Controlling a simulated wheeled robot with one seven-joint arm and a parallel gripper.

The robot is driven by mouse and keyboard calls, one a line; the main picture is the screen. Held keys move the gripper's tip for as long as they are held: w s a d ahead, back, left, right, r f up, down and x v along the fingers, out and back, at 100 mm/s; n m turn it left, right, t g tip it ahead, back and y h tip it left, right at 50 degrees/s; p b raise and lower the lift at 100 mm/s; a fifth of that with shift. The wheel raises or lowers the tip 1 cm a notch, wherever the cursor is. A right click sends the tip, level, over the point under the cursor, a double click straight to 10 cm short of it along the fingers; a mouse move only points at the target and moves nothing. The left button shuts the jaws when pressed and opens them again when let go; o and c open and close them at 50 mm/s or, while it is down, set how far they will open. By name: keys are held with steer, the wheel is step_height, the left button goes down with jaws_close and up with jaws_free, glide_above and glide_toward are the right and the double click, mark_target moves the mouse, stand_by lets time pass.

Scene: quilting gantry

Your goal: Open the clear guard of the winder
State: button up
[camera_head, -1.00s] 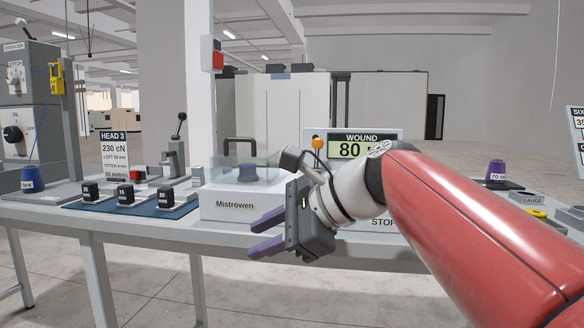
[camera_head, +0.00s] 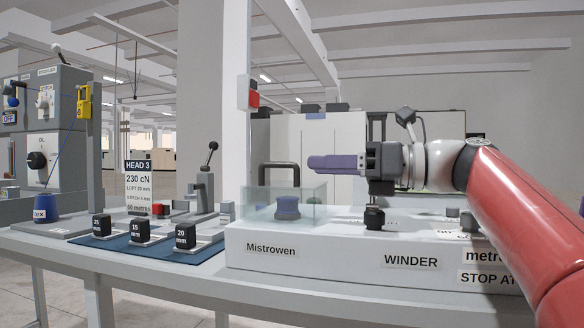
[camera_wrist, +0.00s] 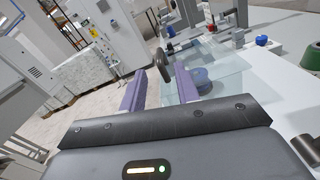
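The winder (camera_head: 300,255) is a long white box on the bench, labelled "Mistrowen" and "WINDER". Its clear guard (camera_head: 257,203) is a see-through box at the left end, down over a blue spool (camera_head: 288,208). A dark arched handle (camera_head: 279,166) rises at the guard's back. My gripper (camera_head: 312,163) is level above the winder, its purple fingers pointing left towards the handle. In the wrist view my gripper (camera_wrist: 159,80) is open, with the handle (camera_wrist: 161,66) showing in the gap between the fingers, apparently ahead of the tips. The guard (camera_wrist: 228,72) lies right of the fingers there.
A dark knob (camera_head: 374,217) stands on the winder below my gripper. A blue mat (camera_head: 207,254) with several black blocks lies to the left, with a lever stand (camera_head: 204,187) behind it. My red arm hides the winder's right end and most of the display.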

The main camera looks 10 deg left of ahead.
mark_target(288, 166)
steer(key=a, duration=0.6)
steer(key=shift+w+a, duration=0.2)
steer(key=shift+a, duration=0.2)
jaws_close()
